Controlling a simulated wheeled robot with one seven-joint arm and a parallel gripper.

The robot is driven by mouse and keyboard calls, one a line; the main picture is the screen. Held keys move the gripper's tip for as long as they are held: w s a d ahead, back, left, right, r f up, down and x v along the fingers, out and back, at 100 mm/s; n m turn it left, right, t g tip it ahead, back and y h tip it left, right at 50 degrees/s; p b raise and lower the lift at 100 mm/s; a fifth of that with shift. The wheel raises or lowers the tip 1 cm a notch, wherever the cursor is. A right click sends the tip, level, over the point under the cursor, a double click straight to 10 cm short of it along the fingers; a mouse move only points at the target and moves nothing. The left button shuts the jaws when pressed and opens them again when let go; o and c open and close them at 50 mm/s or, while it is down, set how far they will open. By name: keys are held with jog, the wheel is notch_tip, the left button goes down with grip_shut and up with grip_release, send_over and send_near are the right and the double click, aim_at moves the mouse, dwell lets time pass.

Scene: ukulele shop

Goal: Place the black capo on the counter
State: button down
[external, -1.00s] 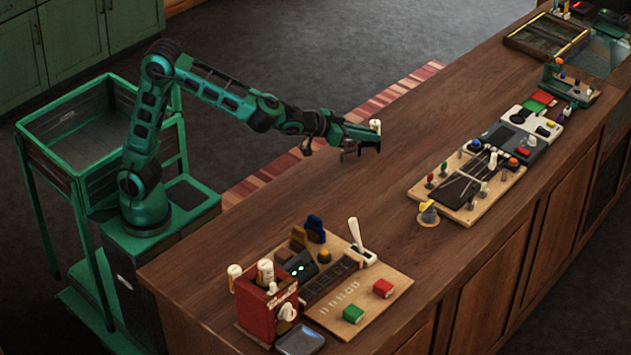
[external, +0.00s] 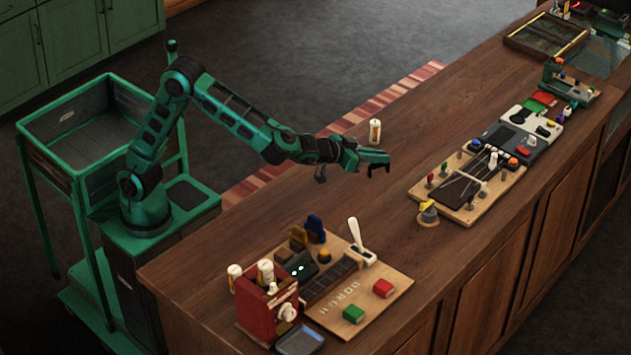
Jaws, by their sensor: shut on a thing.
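My gripper (external: 378,169), at the end of the green arm, is over the middle of the wooden counter (external: 445,255), fingers pointing right and down. It is shut on a small dark thing, which I take to be the black capo; its shape hardly shows against the dark fingers. The gripper appears to be a little above the countertop; the exact gap is hard to tell from this view. Bare wood lies below and in front of it.
A board with knobs and pegs (external: 468,187) lies to the right. Front left are a wooden board (external: 340,310) with small blocks and a red box (external: 262,312).

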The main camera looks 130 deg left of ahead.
jog(key=shift+w+d+f, duration=0.25)
jog(key=shift+w+f, duration=0.1)
jog(key=shift+f, duration=0.55)
jog(key=shift+w+d+f, duration=0.2)
jog(key=shift+w+f, duration=0.15)
jog(key=shift+f, duration=0.6)
jog(key=shift+w+d+f, duration=0.25)
jog(key=shift+w+f, duration=0.1)
jog(key=shift+f, duration=0.55)
jog(key=shift+f, duration=0.15)
jog(key=c, duration=1.8)
grip_release()
jog(key=shift+c, duration=0.2)
jog(key=v, duration=1.2)
